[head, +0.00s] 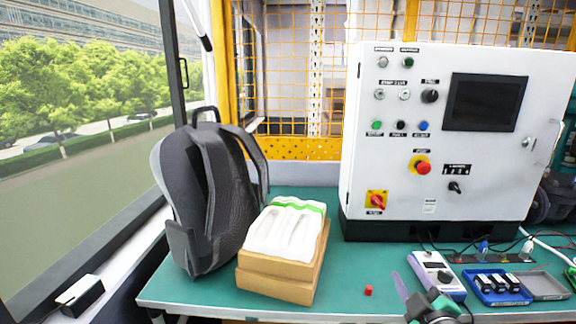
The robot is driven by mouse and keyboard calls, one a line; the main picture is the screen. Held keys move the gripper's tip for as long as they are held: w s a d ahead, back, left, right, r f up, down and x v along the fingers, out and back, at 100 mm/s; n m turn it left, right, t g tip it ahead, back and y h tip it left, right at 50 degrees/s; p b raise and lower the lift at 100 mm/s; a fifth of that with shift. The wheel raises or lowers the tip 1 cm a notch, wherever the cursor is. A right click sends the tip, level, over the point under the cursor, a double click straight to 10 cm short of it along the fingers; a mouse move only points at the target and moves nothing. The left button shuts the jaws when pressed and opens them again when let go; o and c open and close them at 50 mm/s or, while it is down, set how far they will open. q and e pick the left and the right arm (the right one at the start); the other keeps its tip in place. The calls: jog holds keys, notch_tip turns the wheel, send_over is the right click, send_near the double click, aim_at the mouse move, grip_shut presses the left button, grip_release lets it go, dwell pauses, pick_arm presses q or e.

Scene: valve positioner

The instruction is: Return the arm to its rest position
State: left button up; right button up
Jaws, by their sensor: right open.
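My right gripper (420,294) shows at the bottom edge, right of centre, over the front of the green table. It is open, and I see nothing held in it. Its fingers are beside and in front of a white device with a dark round knob (440,270), partly overlapping it in the picture. I cannot tell whether they touch. The rest of the right arm is mostly below the picture. My left gripper is not in view.
The green table (340,284) holds a grey backpack (207,190), cardboard boxes (280,278) with a white tray on top, and a small red piece (368,290). A white control cabinet (420,150) stands behind. A blue tray (497,286) is at the right. The table's front middle is mostly clear.

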jog(key=s+d+f+m+g+h, duration=0.1)
jog(key=s+f+m+g, duration=0.65)
jog(key=f, duration=0.85)
jog(key=s+a+f+m+g+y, duration=0.25)
jog(key=s+f+g, duration=0.4)
jog(key=s, duration=0.65)
jog(key=s+f+n+p, duration=0.1)
jog(key=s+f+p, duration=0.25)
jog(key=f, duration=1.75)
jog(key=s+d+f+g+p, duration=0.1)
jog(key=s+f, duration=0.4)
jog(key=s, duration=0.2)
jog(key=s+d+f+g+p, duration=0.1)
jog(key=s+f, duration=0.4)
jog(key=s, duration=0.3)
jog(key=shift+s+d+f+n+h+p, duration=0.2)
jog(key=shift+f+n+h+p, duration=0.1)
jog(key=shift+h, duration=0.15)
jog(key=shift+s, duration=0.1)
